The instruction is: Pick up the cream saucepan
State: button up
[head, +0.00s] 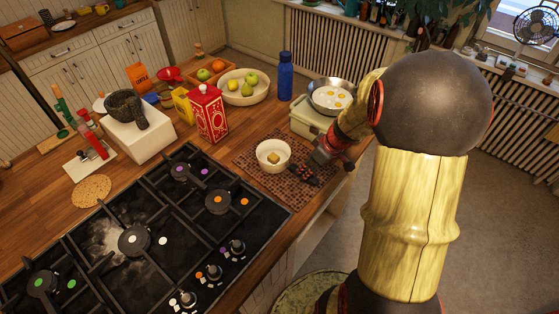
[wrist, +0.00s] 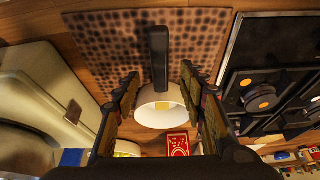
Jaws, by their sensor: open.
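The cream saucepan (head: 262,161) stands upright on a brown dotted mat (head: 247,167), with a small yellow block (head: 273,158) inside it. In the wrist view its cream bowl (wrist: 150,117) is below the middle and its dark handle (wrist: 158,55) points up the picture. My gripper (head: 306,174) is just right of the saucepan bowl in the head view. In the wrist view my gripper (wrist: 159,78) is open, its fingers on either side of the handle. I cannot tell whether a finger touches it.
A blue bottle (head: 285,78), a fruit bowl (head: 246,91) and a red carton (head: 207,113) stand farther back. The black gas hob (head: 135,240) lies to the left.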

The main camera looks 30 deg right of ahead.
aim_at(302, 174)
jog(key=x, duration=0.7)
jog(key=shift+s+b, duration=0.1)
jog(key=shift+b, duration=0.3)
jog(key=shift+c, duration=0.5)
grip_shut()
